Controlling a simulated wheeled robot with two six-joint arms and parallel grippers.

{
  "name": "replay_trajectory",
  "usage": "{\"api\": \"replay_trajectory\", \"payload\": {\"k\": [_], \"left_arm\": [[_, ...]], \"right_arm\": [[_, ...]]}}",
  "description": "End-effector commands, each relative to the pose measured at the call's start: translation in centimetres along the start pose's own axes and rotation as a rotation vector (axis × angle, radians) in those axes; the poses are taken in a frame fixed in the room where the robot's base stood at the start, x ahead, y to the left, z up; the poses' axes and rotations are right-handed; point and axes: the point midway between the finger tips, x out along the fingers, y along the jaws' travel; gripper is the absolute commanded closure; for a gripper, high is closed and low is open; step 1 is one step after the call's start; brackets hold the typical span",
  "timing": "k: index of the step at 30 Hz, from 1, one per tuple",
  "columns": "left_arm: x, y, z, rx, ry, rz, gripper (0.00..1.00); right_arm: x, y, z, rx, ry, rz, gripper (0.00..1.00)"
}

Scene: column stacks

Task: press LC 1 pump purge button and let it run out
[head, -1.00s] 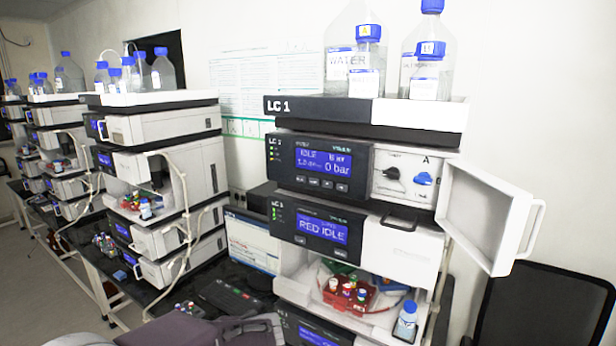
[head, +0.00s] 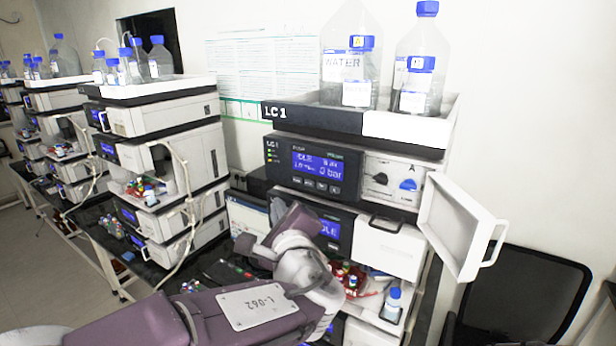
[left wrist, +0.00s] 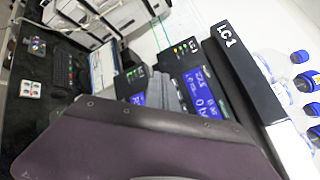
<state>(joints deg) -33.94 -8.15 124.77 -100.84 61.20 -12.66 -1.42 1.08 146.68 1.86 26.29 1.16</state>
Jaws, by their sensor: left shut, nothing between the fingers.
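The LC 1 stack stands right of centre in the head view. Its pump module (head: 277,158) has a blue display (head: 318,166) reading idle and 0 bar, with a row of small buttons (head: 315,184) under it. The pump display also shows in the left wrist view (left wrist: 203,104), turned on its side. My left gripper (head: 297,222) is shut and empty, below the pump's buttons and in front of the lower module's panel. The arm hides part of that module's display. In the left wrist view my purple wrist hides much of the lower picture. My right gripper is not in view.
The pump's white door (head: 458,225) stands open to the right, beside a black knob and a blue knob (head: 408,185). Bottles (head: 420,65) stand in the tray on top. Vials (head: 348,277) and a small bottle (head: 392,305) sit in the open bay below.

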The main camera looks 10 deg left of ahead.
Motion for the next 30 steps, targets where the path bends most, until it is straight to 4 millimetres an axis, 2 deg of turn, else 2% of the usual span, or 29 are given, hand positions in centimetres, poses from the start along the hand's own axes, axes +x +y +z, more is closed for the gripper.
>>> {"api": "replay_trajectory", "payload": {"k": [11,23,30], "left_arm": [[0.3,-0.1,-0.3,0.001,0.001,0.003,1.00],[4.2,-3.0,-3.0,0.004,0.002,0.004,1.00],[5.8,-4.0,-4.3,0.000,0.000,0.004,1.00]], "right_arm": [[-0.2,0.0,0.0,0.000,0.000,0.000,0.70],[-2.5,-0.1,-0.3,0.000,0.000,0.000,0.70],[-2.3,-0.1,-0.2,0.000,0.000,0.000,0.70]]}}
